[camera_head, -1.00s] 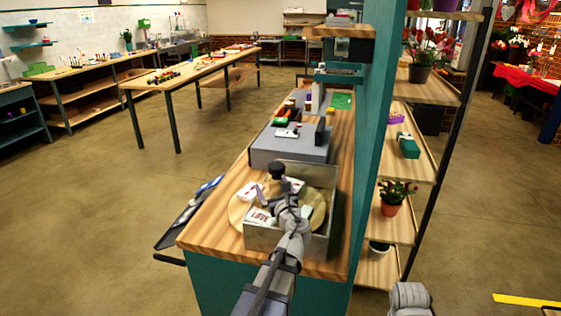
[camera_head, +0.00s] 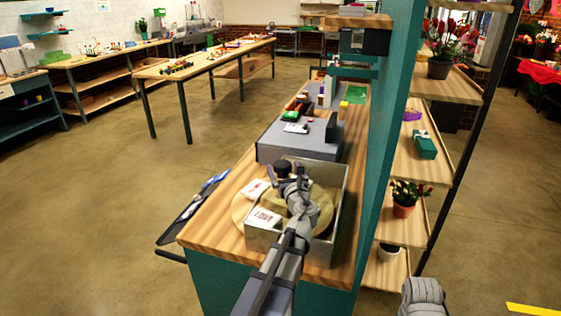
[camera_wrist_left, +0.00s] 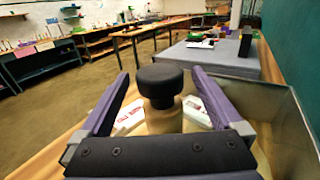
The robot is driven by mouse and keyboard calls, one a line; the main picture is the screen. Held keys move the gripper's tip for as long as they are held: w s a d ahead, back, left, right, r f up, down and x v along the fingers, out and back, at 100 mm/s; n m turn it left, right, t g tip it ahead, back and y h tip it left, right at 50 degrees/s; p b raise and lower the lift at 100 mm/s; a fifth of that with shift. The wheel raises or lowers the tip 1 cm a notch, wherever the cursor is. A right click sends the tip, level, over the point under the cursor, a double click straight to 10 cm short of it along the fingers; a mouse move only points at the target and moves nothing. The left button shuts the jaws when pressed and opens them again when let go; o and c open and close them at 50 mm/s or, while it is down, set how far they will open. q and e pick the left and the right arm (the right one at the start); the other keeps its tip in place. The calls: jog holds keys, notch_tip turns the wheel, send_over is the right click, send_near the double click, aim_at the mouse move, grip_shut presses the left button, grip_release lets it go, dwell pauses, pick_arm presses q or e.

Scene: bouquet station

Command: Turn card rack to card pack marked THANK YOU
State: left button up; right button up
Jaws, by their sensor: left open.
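The card rack (camera_head: 238,212) is a round wooden turntable with white card packs on it and a black knob (camera_head: 282,166) on a post at its middle. One pack (camera_head: 264,218) near the front reads LOVE; another pack (camera_head: 256,188) lies behind it, its print unreadable here. I cannot make out a THANK YOU mark. My left gripper (camera_head: 285,175) is open at the knob. In the left wrist view, the black knob (camera_wrist_left: 160,82) stands between the spread fingers of my left gripper (camera_wrist_left: 160,95), with gaps on both sides. My arm hides part of the rack.
A grey metal bin (camera_head: 337,200) stands around the right part of the rack, its walls close to my gripper. A grey box (camera_head: 295,145) is just behind. A teal post (camera_head: 385,150) and shelves rise to the right. The floor at left is open.

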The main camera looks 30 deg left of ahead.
aim_at(280, 161)
pick_arm(q)
jog(key=x, duration=0.5)
jog(key=shift+w+a, duration=0.15)
jog(key=shift+a, duration=0.05)
jog(key=shift+c, duration=0.2)
grip_shut()
dwell(0.4)
